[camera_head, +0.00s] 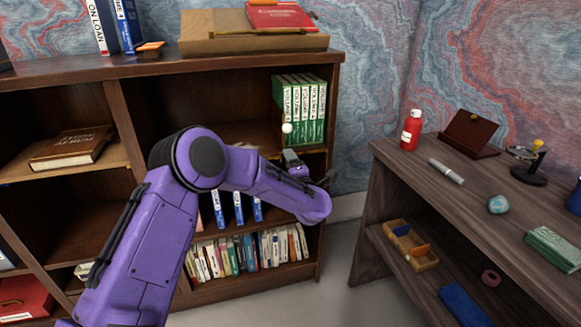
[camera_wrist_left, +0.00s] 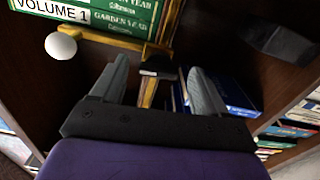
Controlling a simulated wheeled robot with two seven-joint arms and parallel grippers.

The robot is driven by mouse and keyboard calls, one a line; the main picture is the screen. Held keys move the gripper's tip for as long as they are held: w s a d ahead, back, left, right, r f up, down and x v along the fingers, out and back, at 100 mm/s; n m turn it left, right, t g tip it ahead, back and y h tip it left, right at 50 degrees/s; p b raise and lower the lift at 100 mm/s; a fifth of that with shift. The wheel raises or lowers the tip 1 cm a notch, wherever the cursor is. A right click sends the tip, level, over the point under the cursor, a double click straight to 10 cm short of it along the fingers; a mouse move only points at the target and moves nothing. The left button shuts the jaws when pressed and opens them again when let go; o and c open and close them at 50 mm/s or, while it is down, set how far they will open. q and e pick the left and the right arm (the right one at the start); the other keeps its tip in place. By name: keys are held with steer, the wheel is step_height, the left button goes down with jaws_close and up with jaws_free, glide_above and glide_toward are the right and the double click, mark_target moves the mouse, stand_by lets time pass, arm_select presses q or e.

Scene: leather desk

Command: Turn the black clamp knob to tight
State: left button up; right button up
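The black clamp knob (camera_wrist_left: 158,70) shows in the left wrist view, in front of a yellow brass-like bar (camera_wrist_left: 148,93) at the shelf edge below the green volumes (camera_wrist_left: 90,12). My left gripper (camera_wrist_left: 160,64) is open, with one grey finger on each side of the knob. A clear gap shows on both sides, and I cannot tell how deep the knob sits between the fingers. In the head view my left gripper (camera_head: 294,160) is at the bookcase, just under the green volumes (camera_head: 304,108); the knob cannot be made out there. My right gripper is in neither view.
A white ball (camera_head: 287,128) sticks out in front of the green volumes, left of my gripper. Blue books (camera_wrist_left: 230,92) stand on the shelf below. A dark desk (camera_head: 400,160) with a red bottle (camera_head: 411,130) is to the right. Bare floor lies between.

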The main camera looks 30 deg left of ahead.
arm_select(q)
steer(key=v, duration=1)
steer(key=shift+s+d+p, duration=0.15)
steer(key=shift+d+p, duration=0.1)
steer(key=shift+p, duration=0.05)
